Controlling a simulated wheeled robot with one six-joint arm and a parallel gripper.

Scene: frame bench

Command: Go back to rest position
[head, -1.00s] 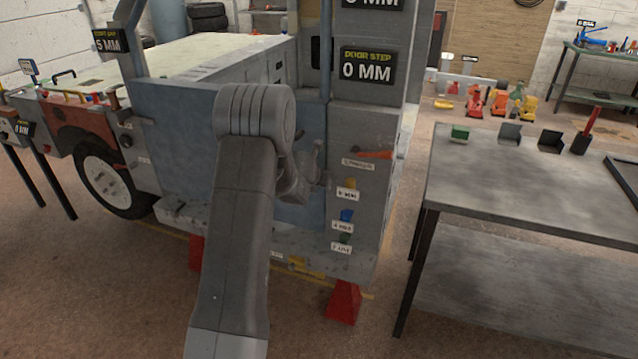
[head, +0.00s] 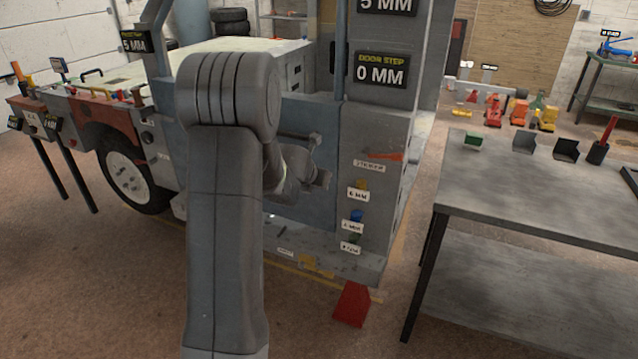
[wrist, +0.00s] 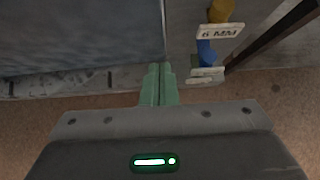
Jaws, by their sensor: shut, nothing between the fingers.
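My gripper shows in the wrist view (wrist: 158,84), its two green fingers closed together with nothing between them. It points down past the vehicle's grey door sill (wrist: 80,80). In the head view my raised arm fills the left middle and bends toward the vehicle's blue-grey door (head: 310,211); the fingertips cannot be made out there. The grey pillar (head: 375,135) beside the door carries a yellow piece labelled 6 MM (wrist: 221,10) and a blue piece (wrist: 206,52) under it, to the right of my fingers. They appear apart from my gripper.
A grey metal table (head: 540,192) stands at the right with a green block (head: 473,141), dark holders and a red-handled tool (head: 604,138). Signs read 5 MM and 0 MM (head: 382,69). Open floor lies in front.

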